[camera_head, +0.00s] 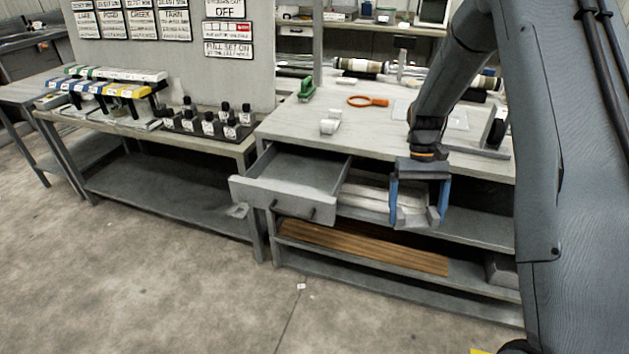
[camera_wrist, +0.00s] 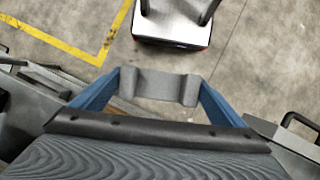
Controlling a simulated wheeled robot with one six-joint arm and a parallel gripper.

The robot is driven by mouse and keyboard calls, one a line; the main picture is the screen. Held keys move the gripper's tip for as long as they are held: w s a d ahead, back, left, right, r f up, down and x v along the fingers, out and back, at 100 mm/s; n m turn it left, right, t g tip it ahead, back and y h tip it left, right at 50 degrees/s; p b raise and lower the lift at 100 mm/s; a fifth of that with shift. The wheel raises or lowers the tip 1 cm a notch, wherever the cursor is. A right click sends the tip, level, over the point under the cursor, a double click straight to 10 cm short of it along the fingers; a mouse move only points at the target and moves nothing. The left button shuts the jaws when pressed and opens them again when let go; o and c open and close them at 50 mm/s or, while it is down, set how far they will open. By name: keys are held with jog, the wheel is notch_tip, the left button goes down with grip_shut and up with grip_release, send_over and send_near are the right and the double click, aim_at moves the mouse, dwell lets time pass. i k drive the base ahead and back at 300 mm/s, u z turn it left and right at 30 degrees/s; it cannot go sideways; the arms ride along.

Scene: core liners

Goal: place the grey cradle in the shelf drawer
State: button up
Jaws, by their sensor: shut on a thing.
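My gripper (camera_head: 419,206) has blue fingers and is shut on the grey cradle (camera_head: 416,216). The cradle hangs between the fingertips in front of the workbench, to the right of the open drawer. In the wrist view the cradle (camera_wrist: 160,87) spans between the two blue fingers (camera_wrist: 160,92), with raised ends at left and right. The shelf drawer (camera_head: 300,170) is pulled out below the bench top and its visible inside looks empty. My gripper is apart from the drawer.
White bags (camera_head: 365,195) lie on the shelf right of the drawer. Brown slats (camera_head: 360,247) lie lower. The floor (camera_head: 180,290) in front is open.

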aim_at(297, 185)
jog(key=k, duration=0.25)
jog(key=u, duration=3.2)
jog(key=k, duration=1.25)
jog(key=z, duration=2)
jog(key=i, duration=1.15)
